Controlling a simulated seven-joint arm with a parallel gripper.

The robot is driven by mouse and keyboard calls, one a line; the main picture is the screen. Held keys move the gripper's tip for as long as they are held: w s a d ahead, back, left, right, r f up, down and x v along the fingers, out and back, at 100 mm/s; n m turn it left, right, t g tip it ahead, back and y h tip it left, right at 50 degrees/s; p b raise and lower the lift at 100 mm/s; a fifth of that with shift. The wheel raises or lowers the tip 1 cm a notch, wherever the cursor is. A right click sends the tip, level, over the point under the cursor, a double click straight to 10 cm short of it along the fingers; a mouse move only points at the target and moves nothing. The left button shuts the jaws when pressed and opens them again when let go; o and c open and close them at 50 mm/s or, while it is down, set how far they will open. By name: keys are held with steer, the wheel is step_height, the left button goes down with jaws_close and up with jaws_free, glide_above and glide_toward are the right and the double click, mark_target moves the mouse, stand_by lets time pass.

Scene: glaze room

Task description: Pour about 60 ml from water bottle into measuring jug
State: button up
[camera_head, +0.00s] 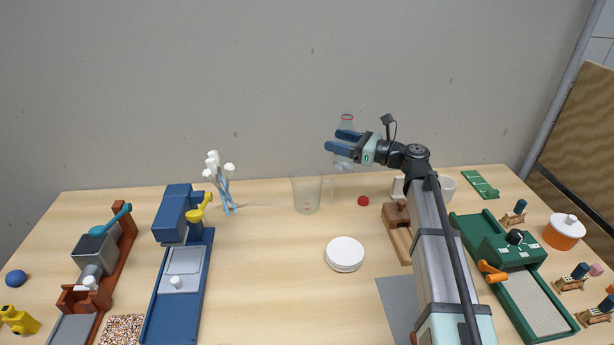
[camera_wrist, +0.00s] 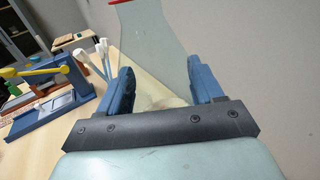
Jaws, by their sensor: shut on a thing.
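The clear water bottle (camera_head: 347,124) has a pinkish-red ring at its mouth and is held roughly upright, raised above the back of the table. My gripper (camera_head: 337,140) is shut around its body; the blue fingers cover part of it. In the wrist view the pale see-through bottle (camera_wrist: 155,45) rises between the fingers (camera_wrist: 162,88), its red rim at the top edge. The clear measuring jug (camera_head: 306,196) stands upright on the table, left of and below the bottle. The water levels in the bottle and jug cannot be made out.
A red cap (camera_head: 363,201) lies on the table right of the jug. White-headed blue stems (camera_head: 222,180) stand left of it. A stack of white discs (camera_head: 345,252) lies in front. A blue device (camera_head: 180,260) is at left, a green one (camera_head: 510,265) at right.

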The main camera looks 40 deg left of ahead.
steer(key=shift+f, duration=1.05)
